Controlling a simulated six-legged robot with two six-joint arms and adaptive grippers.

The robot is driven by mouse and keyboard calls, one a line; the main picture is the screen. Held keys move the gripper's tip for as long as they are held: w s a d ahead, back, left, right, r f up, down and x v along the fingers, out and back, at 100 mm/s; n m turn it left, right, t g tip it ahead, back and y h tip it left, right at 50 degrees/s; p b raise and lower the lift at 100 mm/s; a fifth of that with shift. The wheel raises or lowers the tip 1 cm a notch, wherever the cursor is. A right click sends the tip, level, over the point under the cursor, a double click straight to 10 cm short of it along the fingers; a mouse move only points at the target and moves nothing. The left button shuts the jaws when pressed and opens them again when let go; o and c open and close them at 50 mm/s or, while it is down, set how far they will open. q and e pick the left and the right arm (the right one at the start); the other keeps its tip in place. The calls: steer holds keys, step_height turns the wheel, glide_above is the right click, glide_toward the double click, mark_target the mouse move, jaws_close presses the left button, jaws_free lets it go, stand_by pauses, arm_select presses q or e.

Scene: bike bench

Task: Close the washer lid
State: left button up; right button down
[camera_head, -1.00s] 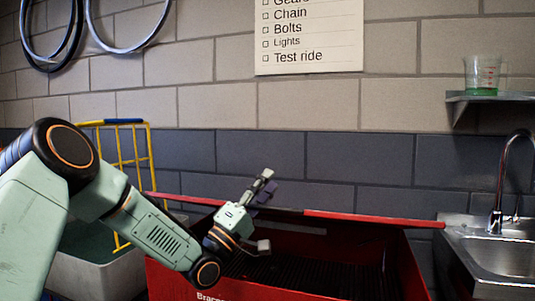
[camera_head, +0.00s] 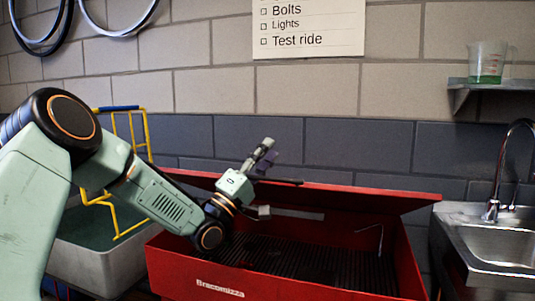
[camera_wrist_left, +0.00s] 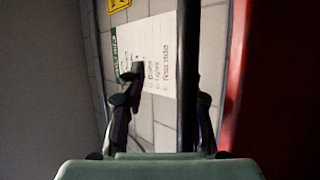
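The red washer (camera_head: 290,288) stands low in the head view, with its dark ribbed inside showing. Its red lid (camera_head: 350,200) is raised along the back edge, so the washer is open. My left gripper (camera_head: 262,154) is over the washer's left part, in front of the lid, fingers pointing up. In the left wrist view my left gripper (camera_wrist_left: 165,95) has its fingers apart. A dark upright bar (camera_wrist_left: 188,70) appears between them, nearer the right finger; contact cannot be told. A red surface (camera_wrist_left: 265,85), probably the lid, lies right of the fingers. My right gripper is not in view.
A grey tub (camera_head: 95,265) with a yellow rack (camera_head: 130,135) stands left of the washer. A metal sink (camera_head: 500,240) with a tap (camera_head: 495,205) is close on the right. A measuring cup (camera_head: 487,62) sits on a wall shelf above.

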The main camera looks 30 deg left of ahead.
mark_target(251, 178)
arm_select(q)
steer(key=shift+w+f+p+v, duration=0.15)
steer(key=shift+p+v, duration=0.05)
steer(key=shift+v, duration=1.2)
steer(key=shift+w+f+p+v, duration=0.15)
steer(key=shift+f+p+v, duration=0.05)
steer(key=shift+v, duration=1.15)
steer(key=shift+w+f+p+v, duration=0.1)
steer(key=shift+f+p+v, duration=0.1)
steer(key=shift+v, duration=1.2)
steer(key=shift+a, duration=0.1)
steer(key=shift+c, duration=0.4)
